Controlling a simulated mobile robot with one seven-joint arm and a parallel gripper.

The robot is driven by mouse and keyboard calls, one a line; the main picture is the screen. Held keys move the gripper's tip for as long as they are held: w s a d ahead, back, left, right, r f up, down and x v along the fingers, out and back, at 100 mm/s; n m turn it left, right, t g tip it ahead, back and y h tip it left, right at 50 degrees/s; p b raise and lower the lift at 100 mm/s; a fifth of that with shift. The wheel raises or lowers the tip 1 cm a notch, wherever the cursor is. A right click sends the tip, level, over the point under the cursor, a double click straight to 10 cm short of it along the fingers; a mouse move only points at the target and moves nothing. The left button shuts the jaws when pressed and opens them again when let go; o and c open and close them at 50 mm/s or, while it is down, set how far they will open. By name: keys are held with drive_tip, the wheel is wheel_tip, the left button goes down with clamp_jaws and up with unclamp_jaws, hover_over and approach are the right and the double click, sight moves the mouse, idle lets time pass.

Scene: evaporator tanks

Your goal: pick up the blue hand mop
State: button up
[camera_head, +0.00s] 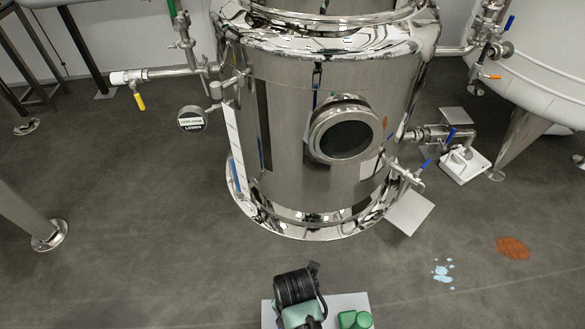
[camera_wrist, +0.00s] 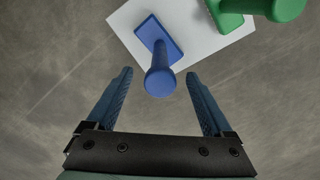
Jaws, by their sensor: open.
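In the wrist view, the blue hand mop (camera_wrist: 158,72) stands on a white board, with its round handle end toward me and its flat rectangular base behind. My gripper (camera_wrist: 157,76) is open, with its blue fingers apart to the left and right of the mop's handle end. The fingers do not appear to touch the mop. In the head view, my gripper (camera_head: 300,318) is at the bottom edge above the board; its fingers and the blue mop are hidden behind my arm.
A green hand mop (camera_wrist: 262,8) stands to the right on the same white board (camera_wrist: 205,45); it also shows in the head view (camera_head: 354,319). A shiny steel tank (camera_head: 290,130) stands behind. Blue spots (camera_head: 442,273) and a brown stain (camera_head: 513,247) mark the floor at right.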

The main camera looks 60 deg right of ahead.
wheel_tip(320, 180, down, 3)
drive_tip(key=shift+r+b, duration=0.2)
drive_tip(key=shift+b, duration=0.2)
drive_tip(key=f+b, duration=0.2)
drive_tip(key=f, duration=0.1)
drive_tip(key=a+f+b, duration=0.1)
drive_tip(key=f, duration=0.1)
drive_tip(key=shift+f+b, duration=0.1)
drive_tip(key=shift+b, duration=0.25)
clamp_jaws()
drive_tip(key=shift+d, duration=0.1)
